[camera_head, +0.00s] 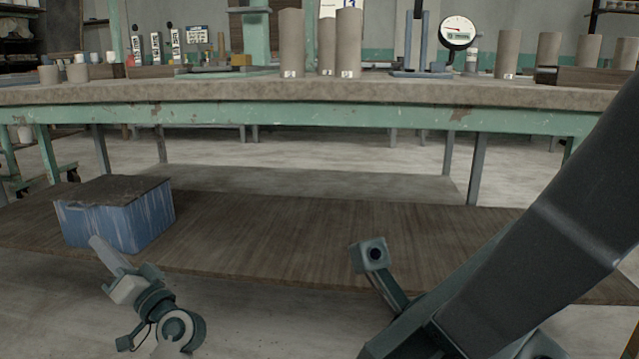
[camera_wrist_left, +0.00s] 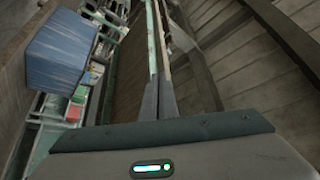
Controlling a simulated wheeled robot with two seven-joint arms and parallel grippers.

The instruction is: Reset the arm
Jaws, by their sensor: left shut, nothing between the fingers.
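My left gripper (camera_head: 97,243) is at the lower left of the head view, just in front of the blue bin. In the left wrist view its two fingers (camera_wrist_left: 158,92) lie together, shut, with nothing between them. My right arm (camera_head: 540,250) crosses the right side of the head view as a large dark link. A small square part with a dark lens (camera_head: 374,253) stands near it. The right gripper's fingers do not show.
A blue bin (camera_head: 95,226) with a brown top surface stands on the low wooden shelf (camera_head: 260,230); it also shows in the left wrist view (camera_wrist_left: 60,52). Above, the workbench (camera_head: 300,93) carries clay cylinders (camera_head: 291,45) and a dial scale (camera_head: 458,30). The shelf's middle is clear.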

